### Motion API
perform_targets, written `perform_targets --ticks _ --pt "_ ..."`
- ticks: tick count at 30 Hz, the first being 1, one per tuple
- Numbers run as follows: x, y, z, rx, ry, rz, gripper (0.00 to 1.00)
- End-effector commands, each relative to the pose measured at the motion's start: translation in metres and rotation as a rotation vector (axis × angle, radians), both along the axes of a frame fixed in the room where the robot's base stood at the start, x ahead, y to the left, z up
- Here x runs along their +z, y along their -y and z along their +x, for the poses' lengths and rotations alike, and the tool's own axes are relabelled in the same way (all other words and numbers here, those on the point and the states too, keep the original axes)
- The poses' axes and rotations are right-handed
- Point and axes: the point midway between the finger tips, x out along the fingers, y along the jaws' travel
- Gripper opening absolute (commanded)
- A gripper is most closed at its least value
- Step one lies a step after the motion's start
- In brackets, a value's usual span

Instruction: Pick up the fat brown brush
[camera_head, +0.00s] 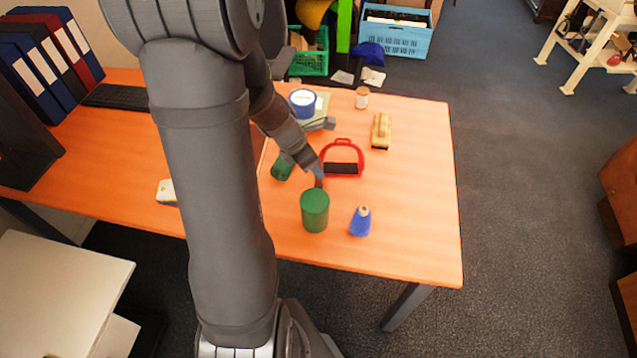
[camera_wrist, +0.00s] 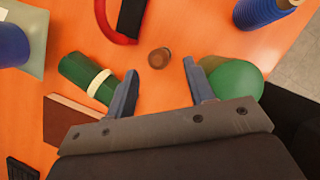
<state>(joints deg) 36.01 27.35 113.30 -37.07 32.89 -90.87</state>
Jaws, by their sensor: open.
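A small round brown thing (camera_wrist: 158,58) stands out on the orange table in the wrist view, just beyond and between my fingertips. It looks like an upright brown brush seen end-on, but I cannot tell for sure. In the head view a brown bit (camera_head: 319,182) shows just behind the green cylinder (camera_head: 315,211), under my gripper (camera_head: 316,168). My gripper (camera_wrist: 164,76) is open in the wrist view, with nothing between its fingers. The green cylinder (camera_wrist: 238,80) is beside and partly behind the right finger. A tan block brush with dark bristles (camera_head: 381,131) lies farther back.
A green roll with a cream band (camera_wrist: 88,78) lies by the left finger. A red stirrup (camera_head: 343,160) lies behind the gripper. A blue cone spool (camera_head: 360,222), a jar (camera_head: 362,97) and a blue-sided tin (camera_head: 302,103) are around. The table's right side (camera_head: 425,190) is clear.

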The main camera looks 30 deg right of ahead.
Motion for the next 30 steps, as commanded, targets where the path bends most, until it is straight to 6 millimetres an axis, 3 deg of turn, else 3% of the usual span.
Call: perform_targets --ticks 15,24,26,30 --pt "-0.046 0.019 -0.002 0.0 -0.001 0.0 0.49" --pt "-0.049 0.021 -0.002 0.001 0.002 -0.001 0.49" --pt "-0.049 0.021 -0.002 0.001 0.002 -0.001 0.41" --pt "-0.049 0.021 -0.002 0.0 0.001 -0.001 0.14"
